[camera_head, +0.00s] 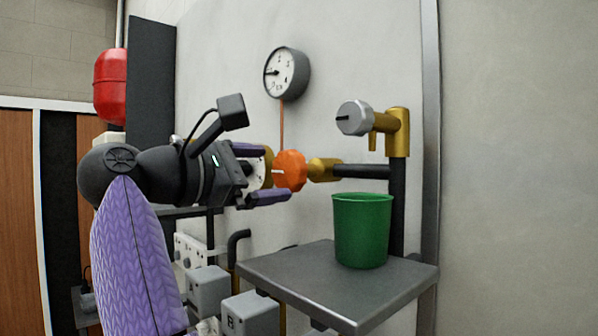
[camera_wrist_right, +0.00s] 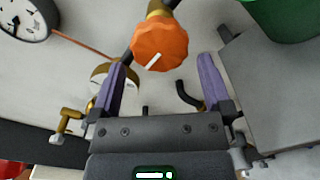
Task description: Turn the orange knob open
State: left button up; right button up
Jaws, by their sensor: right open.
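The orange knob (camera_head: 289,170) sits on a brass valve on a dark horizontal pipe. It has scalloped edges and a white pointer line. In the right wrist view the knob (camera_wrist_right: 160,43) is just beyond the fingertips, with its white line slanting toward lower left. My right gripper (camera_head: 278,174) is open, with its purple fingers at the knob's near side in the head view. In the wrist view the right gripper (camera_wrist_right: 161,72) has one finger on each side below the knob, and no contact shows. My left gripper is not in view.
A green bucket (camera_head: 362,230) stands on a grey shelf (camera_head: 300,275) to the right. Above it is a brass tap with a grey knob (camera_head: 355,117). A round gauge (camera_head: 287,72) hangs on the wall. Grey boxes (camera_head: 250,314) are below my arm.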

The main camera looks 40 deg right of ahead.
aim_at(284, 171)
jog(key=d, duration=0.3)
jog(key=d+p, duration=0.1)
jog(key=d, duration=0.2)
jog(key=shift+w+r, duration=0.15)
jog(key=shift+d, duration=0.4)
jog(key=c, duration=1)
jog(key=shift+n+p, duration=0.3)
jog(key=shift+n, duration=0.1)
jog(key=shift+w+n+p, duration=0.1)
jog(key=shift+n+p, duration=0.2)
jog(key=shift+n, duration=0.7)
jog(key=shift+n+p, duration=0.45)
jog(key=shift+n, duration=1.65)
